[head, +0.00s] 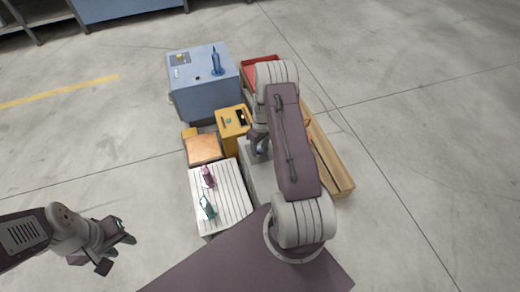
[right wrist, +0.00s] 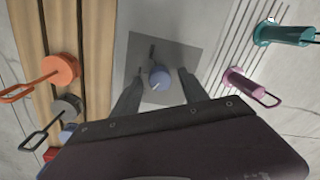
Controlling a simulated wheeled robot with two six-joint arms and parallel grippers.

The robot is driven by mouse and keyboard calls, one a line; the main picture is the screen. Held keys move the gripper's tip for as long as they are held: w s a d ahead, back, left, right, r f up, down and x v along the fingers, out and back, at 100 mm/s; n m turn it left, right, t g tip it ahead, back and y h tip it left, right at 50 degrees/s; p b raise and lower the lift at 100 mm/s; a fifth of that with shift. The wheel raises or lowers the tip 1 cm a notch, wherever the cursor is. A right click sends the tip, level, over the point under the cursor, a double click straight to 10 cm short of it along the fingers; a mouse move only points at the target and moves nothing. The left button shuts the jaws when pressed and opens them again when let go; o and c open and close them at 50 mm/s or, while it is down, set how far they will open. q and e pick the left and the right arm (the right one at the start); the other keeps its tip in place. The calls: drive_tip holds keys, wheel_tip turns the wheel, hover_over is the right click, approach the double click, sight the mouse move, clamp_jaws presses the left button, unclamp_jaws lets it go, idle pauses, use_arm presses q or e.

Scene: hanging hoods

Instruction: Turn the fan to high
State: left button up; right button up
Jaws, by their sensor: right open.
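A round blue-grey knob (right wrist: 159,78) stands on a square grey plate (right wrist: 178,58) in the right wrist view. A dark pointer-like mark lies on the plate just above the knob. My right gripper (right wrist: 160,83) is open, with one finger on each side of the knob; I cannot tell whether either finger touches it. In the head view the right gripper (head: 258,146) is over a grey box (head: 256,180), and my arm hides much of that area. My left gripper (head: 118,252) is open and empty at the lower left, away from the objects. No fan is recognisable.
A white slatted panel (head: 228,193) carries a pink handled piece (head: 207,177) and a teal one (head: 207,207). A wooden frame (head: 328,155) lies right of my arm. A yellow box (head: 231,121), orange-topped box (head: 203,149) and blue cabinet (head: 202,80) stand behind. Floor around is clear.

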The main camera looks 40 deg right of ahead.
clamp_jaws()
drive_tip(key=shift+r, duration=0.1)
